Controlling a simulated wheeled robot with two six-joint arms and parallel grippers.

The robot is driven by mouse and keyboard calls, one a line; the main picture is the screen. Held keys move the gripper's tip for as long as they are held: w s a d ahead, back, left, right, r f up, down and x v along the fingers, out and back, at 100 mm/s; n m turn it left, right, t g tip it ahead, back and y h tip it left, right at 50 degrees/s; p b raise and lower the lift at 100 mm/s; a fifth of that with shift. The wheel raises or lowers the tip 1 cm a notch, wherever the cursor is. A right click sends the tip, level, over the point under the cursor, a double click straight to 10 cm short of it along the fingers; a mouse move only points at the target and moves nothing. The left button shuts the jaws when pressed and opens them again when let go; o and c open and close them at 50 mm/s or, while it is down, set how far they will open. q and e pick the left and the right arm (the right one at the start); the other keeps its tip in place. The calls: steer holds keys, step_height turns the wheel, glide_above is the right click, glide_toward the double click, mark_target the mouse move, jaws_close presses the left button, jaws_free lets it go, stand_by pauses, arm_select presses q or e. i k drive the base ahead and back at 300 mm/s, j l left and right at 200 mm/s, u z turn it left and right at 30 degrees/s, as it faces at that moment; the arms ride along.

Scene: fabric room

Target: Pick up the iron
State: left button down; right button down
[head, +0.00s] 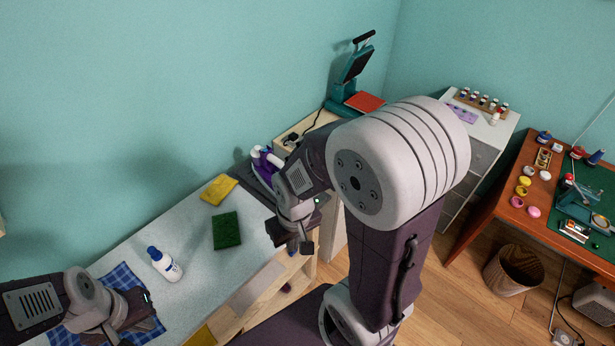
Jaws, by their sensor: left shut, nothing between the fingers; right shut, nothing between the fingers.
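The iron (265,165) is purple and white and stands at the far end of the counter against the wall. It is partly hidden behind my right arm. My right gripper (304,247) is shut and empty, over the counter's front edge, nearer than the iron and apart from it. My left gripper (128,322) is shut and empty at the lower left, over a blue checked cloth (122,278).
On the counter (185,220) are a white bottle with a blue cap (165,264), a green pad (227,231) and a yellow cloth (219,189). A teal heat press (352,80) stands beyond the iron. A wooden desk (490,215) with sewing items is at right.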

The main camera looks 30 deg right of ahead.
mark_target(264, 167)
steer(key=z, duration=0.85)
steer(key=l+u, duration=0.2)
steer(key=u, duration=0.25)
steer(key=i+l+u, duration=0.1)
steer(key=u, duration=0.35)
steer(key=l+u, duration=0.3)
steer(key=u, duration=0.15)
steer(key=l+u, duration=0.2)
steer(key=u, duration=0.25)
steer(key=l, duration=0.75)
steer(key=i+u, duration=0.05)
